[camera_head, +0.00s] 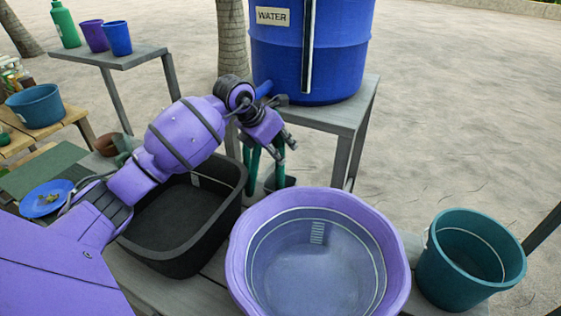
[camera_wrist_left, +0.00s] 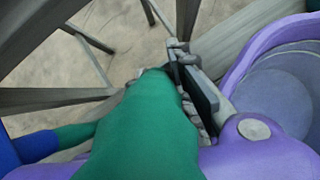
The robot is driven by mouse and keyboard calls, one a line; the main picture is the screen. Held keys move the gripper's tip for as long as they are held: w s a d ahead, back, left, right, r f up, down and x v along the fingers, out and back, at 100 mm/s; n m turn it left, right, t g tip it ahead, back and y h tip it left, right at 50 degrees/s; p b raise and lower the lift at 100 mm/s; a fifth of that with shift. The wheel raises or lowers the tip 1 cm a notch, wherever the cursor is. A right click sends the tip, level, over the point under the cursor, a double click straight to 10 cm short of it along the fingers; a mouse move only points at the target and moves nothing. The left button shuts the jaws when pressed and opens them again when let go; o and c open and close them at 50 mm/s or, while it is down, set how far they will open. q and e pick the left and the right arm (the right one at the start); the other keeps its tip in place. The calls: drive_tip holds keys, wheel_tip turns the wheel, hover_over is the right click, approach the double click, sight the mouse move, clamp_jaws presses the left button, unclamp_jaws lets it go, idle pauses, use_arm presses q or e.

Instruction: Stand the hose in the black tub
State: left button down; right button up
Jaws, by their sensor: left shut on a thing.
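The green hose (camera_head: 253,167) hangs in two strands under my left gripper, below the blue spout of the water barrel. It fills the middle of the left wrist view (camera_wrist_left: 145,130), with a blue end at the left. My left gripper (camera_head: 284,148) is shut on the hose, behind the tubs; its fingers also show in the left wrist view (camera_wrist_left: 188,90). The black tub (camera_head: 236,190) stands to the left of the gripper, partly covered by my left arm. The hose is outside the tub. The hose's lower end is hard to make out.
The blue water barrel (camera_head: 340,50) stands on a grey stand (camera_head: 345,120) behind. A large purple basin (camera_head: 237,262) and a teal bucket (camera_head: 432,265) stand right of the black tub. Cups and a bottle stand on a side table (camera_head: 125,60) at the left.

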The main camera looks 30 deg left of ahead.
use_arm(q)
wheel_tip(320, 180, up, 10)
drive_tip(key=shift+f, duration=0.25)
wheel_tip(320, 180, up, 10)
drive_tip(key=p, duration=0.4)
use_arm(e)
drive_tip(key=w+r+t, duration=0.1)
drive_tip(key=w+r, duration=0.3)
drive_tip(key=r, duration=0.2)
drive_tip(key=shift+w+r, duration=0.3)
